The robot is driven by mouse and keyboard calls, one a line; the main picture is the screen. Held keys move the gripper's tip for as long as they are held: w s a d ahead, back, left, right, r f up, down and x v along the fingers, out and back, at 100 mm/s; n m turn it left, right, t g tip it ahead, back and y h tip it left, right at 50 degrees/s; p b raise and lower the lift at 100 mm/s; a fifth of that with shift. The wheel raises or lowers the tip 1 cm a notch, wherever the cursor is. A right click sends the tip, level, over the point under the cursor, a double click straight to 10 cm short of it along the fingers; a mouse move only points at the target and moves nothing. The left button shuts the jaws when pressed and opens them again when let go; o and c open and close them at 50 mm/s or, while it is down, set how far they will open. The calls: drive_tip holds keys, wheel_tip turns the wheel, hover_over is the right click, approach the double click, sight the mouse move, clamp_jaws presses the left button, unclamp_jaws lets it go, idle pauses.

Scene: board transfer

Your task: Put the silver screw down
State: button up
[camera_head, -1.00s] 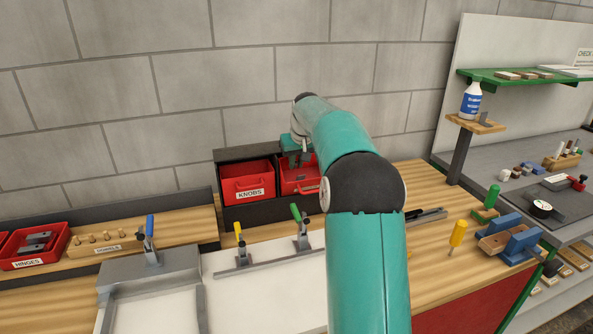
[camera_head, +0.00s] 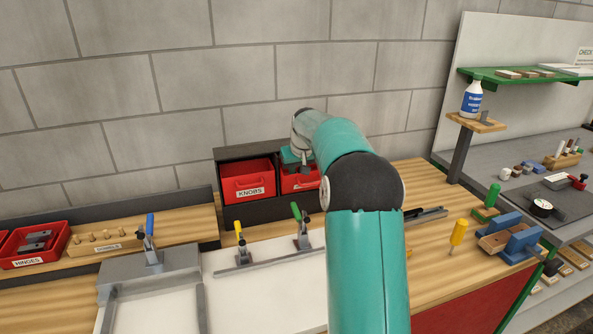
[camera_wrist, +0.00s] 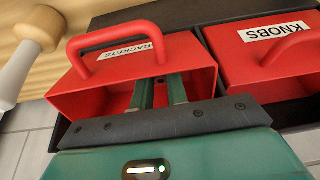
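I cannot make out a silver screw in either view. My gripper (camera_wrist: 160,90) reaches into the red bin labelled as brackets (camera_wrist: 203,62) in the wrist view. Its two green fingers show with a narrow gap between them, and their ends are in the shadow of the bin. I cannot see whether anything is held between them. In the head view, my gripper is over the right red bin (camera_head: 300,183), with its fingers hidden behind the bin's front and my arm.
The red KNOBS bin (camera_head: 247,187) stands just left in the dark rack (camera_head: 236,153). Clamps with green (camera_head: 299,222) and yellow (camera_head: 241,246) handles stand in front, by a white board (camera_head: 265,292). A yellow-handled tool (camera_head: 458,233) stands to the right.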

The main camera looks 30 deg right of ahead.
drive_tip(key=o, duration=0.4)
drive_tip(key=shift+f, duration=0.15)
drive_tip(key=shift+r, duration=0.45)
drive_tip(key=v, duration=1.2)
drive_tip(key=shift+r, duration=0.3)
drive_tip(key=s+a+r+n, duration=0.1)
drive_tip(key=s+a+r, duration=0.1)
drive_tip(key=s+a, duration=0.6)
drive_tip(key=s+a+r, duration=0.1)
drive_tip(key=s+a, duration=0.4)
drive_tip(key=a, duration=0.6)
drive_tip(key=shift+n+t+y, duration=0.5)
drive_tip(key=shift+n+t, duration=0.1)
drive_tip(key=shift+n, duration=0.2)
drive_tip(key=s+a+f, duration=0.3)
drive_tip(key=s, duration=0.4)
drive_tip(key=s+a+f, duration=0.4)
drive_tip(key=s, duration=0.3)
drive_tip(key=s+a+f, duration=0.3)
drive_tip(key=s, duration=0.3)
drive_tip(key=shift+s+a+f, duration=0.25)
drive_tip(key=shift+s, duration=0.15)
